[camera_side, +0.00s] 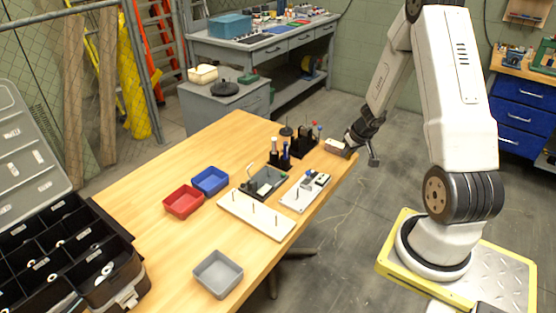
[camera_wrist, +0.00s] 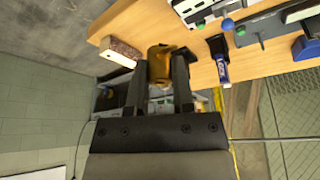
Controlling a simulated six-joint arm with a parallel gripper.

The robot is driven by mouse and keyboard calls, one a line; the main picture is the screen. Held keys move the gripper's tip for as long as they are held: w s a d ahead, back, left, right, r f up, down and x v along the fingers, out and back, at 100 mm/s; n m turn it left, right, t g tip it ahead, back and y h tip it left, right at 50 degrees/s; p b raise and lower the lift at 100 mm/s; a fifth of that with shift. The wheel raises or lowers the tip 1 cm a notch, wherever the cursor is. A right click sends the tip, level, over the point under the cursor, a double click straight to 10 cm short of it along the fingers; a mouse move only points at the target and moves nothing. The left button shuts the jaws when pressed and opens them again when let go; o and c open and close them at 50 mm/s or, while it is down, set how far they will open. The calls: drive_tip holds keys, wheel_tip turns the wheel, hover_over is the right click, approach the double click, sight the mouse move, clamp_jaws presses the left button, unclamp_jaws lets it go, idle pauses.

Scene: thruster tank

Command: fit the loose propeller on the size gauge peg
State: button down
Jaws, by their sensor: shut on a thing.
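My gripper (camera_wrist: 160,62) is shut on an amber-brown thing (camera_wrist: 158,66) in the wrist view. Its shape is partly hidden by the fingers, so I cannot tell whether it is the loose propeller. In the side view my gripper (camera_side: 353,144) is low at the far right edge of the table, and the held thing cannot be made out there. A long white board (camera_side: 256,215) with several upright pegs lies at the table's middle. A smaller pale plate (camera_side: 296,203) with a peg and small parts lies to its right. I cannot tell which is the size gauge.
A pale-topped block (camera_side: 335,147) stands close to my gripper; the block also shows in the wrist view (camera_wrist: 120,52). Dark stands with tools (camera_side: 303,145), a dark fixture (camera_side: 265,182), red (camera_side: 183,212), blue (camera_side: 210,170) and grey (camera_side: 218,286) bins share the table. The near left tabletop is clear.

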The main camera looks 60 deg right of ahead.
drive_tip(key=shift+w, duration=0.15)
drive_tip(key=m+g+h, duration=0.2)
drive_tip(key=m, duration=0.5)
hover_over(297, 199)
drive_tip(key=shift+d+f, duration=0.1)
drive_tip(key=shift+f, duration=1)
drive_tip(key=shift+f, duration=0.2)
drive_tip(key=shift+f, duration=1.75)
drive_tip(key=shift+f, duration=2.7)
idle(0.7)
